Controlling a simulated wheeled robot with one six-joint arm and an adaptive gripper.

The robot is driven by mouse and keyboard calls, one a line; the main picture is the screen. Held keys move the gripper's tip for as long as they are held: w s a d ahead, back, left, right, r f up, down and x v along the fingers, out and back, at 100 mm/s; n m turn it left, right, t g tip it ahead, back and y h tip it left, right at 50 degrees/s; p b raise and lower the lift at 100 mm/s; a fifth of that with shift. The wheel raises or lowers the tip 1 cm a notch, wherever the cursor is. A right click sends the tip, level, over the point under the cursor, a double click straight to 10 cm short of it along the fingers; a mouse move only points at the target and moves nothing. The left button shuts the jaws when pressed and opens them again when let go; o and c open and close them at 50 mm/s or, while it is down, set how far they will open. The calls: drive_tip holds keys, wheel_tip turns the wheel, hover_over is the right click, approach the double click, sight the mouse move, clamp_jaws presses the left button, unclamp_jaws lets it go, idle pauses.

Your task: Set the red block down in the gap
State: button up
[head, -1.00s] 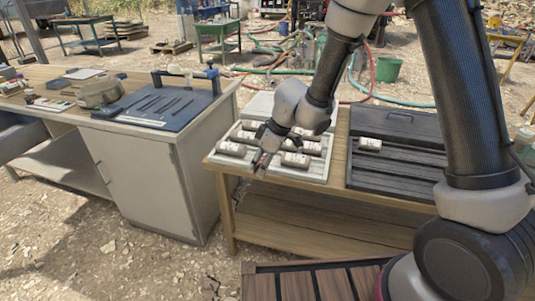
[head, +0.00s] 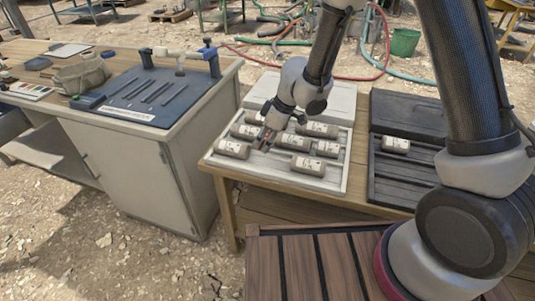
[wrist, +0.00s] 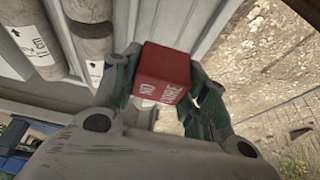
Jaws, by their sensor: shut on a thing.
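The red block (wrist: 162,73), with white lettering including "NO", is held between the green-sided fingers of my gripper (wrist: 165,85) in the wrist view. In the head view my gripper (head: 263,142) is over the left-middle part of the white core tray (head: 348,170), among the core pieces; the block there is tiny and mostly hidden. Several grey labelled cores lie in the tray, including one at front left (head: 233,149) and one at front right (head: 307,165). In the wrist view, cores (wrist: 95,35) lie left of the block. I cannot make out the gap clearly, nor whether the block touches the tray.
Right of the white tray is a dark tray (head: 405,170) with one core (head: 396,144) in it. A grey cabinet bench (head: 150,170) with a blue-grey board (head: 160,98) stands at left. A wooden slatted surface (head: 300,265) is in front.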

sight(261, 161)
drive_tip(key=shift+f, duration=3.25)
drive_tip(key=shift+f, duration=0.15)
drive_tip(key=o, duration=0.7)
drive_tip(key=v, duration=1.2)
